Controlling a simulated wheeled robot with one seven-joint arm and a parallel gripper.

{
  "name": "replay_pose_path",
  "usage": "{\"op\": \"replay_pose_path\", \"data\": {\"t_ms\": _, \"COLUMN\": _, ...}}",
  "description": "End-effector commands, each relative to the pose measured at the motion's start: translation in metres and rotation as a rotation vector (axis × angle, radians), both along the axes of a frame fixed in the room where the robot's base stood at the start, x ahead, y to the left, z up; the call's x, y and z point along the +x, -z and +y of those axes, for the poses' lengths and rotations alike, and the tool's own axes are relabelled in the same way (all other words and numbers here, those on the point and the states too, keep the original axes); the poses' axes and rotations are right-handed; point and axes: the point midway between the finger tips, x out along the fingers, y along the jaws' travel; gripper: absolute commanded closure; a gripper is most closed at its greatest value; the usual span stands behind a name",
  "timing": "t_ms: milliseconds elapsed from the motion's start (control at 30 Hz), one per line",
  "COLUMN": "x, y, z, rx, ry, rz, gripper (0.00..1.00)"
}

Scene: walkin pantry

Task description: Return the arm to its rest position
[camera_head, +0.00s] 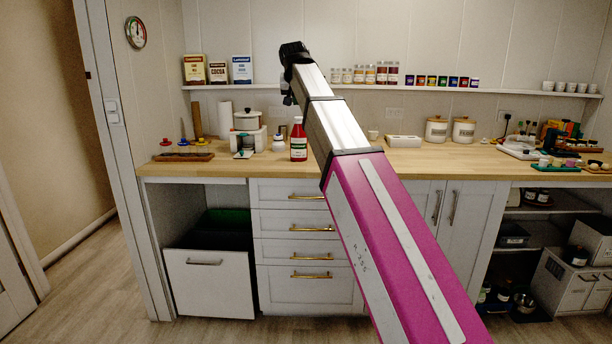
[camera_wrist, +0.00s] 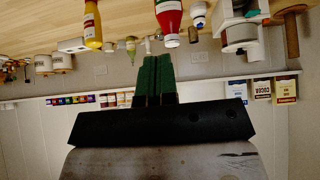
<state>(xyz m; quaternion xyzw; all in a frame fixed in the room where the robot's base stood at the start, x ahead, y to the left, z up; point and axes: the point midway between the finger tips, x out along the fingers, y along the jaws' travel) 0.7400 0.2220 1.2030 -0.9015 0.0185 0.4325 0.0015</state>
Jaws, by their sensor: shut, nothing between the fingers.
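My arm (camera_head: 385,240) reaches from the bottom right up across the middle of the head view. Its dark far end (camera_head: 292,60) is raised in front of the wall shelf, above the counter. The fingers of my gripper do not show clearly there. In the wrist view, which is upside down, my gripper (camera_wrist: 156,60) has its green fingers together with nothing between them. It points toward the wall, apart from the things on the counter.
A wooden counter (camera_head: 230,167) carries a red bottle (camera_head: 298,142), a white pot (camera_head: 247,120) and canisters (camera_head: 436,129). A yellow bottle (camera_wrist: 93,28) shows in the wrist view. The wall shelf (camera_head: 430,87) holds jars and boxes. A bin drawer (camera_head: 210,282) is pulled out at left.

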Motion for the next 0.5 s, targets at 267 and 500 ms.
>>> {"op": "replay_pose_path", "data": {"t_ms": 267, "x": 0.002, "y": 0.056, "z": -0.015, "rx": -0.014, "ry": -0.004, "rz": 0.046, "gripper": 1.00}}
{"op": "replay_pose_path", "data": {"t_ms": 500, "x": 0.000, "y": 0.140, "z": -0.041, "rx": -0.030, "ry": -0.009, "rz": 0.119, "gripper": 1.00}}
